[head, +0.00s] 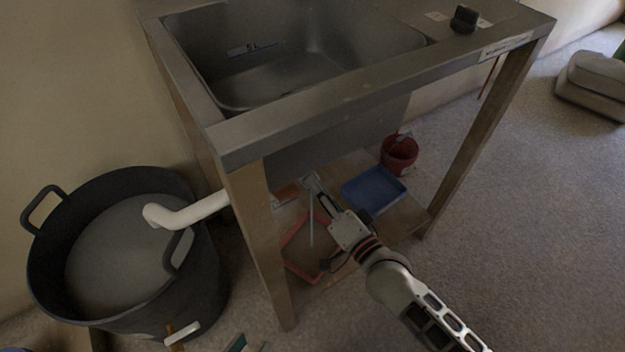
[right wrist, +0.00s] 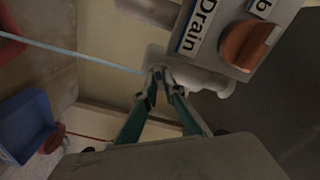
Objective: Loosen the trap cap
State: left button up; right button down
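My right gripper (head: 310,182) reaches under the sink from the lower right. In the right wrist view its two fingers (right wrist: 160,74) come close together at the tips, on a small part of the white trap (right wrist: 202,80). That part, which I take as the trap cap, is mostly hidden by the fingertips. A thin pale straight line (right wrist: 75,53), like a stream of water, runs from there; it also shows in the head view (head: 312,225), going down toward the red tray (head: 298,258). My left gripper (head: 248,345) barely shows at the bottom edge, cut off.
A panel marked "Drain" (right wrist: 202,28) with an orange knob (right wrist: 248,46) is beside the trap. A blue tray (head: 374,190) and red bucket (head: 399,154) stand under the sink (head: 350,108). A white pipe (head: 190,212) leads over a black tub (head: 125,310) at left. Sink legs flank my right arm.

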pick_arm(q)
jog(key=r, duration=0.1)
jog(key=w+r+p, duration=0.1)
jog(key=shift+w+r, duration=0.1)
jog(key=shift+r, duration=0.3)
pick_arm(e)
jog(key=n, duration=0.6)
jog(key=c, duration=2.1)
grip_release()
pick_arm(q)
jog(key=shift+p, duration=0.3)
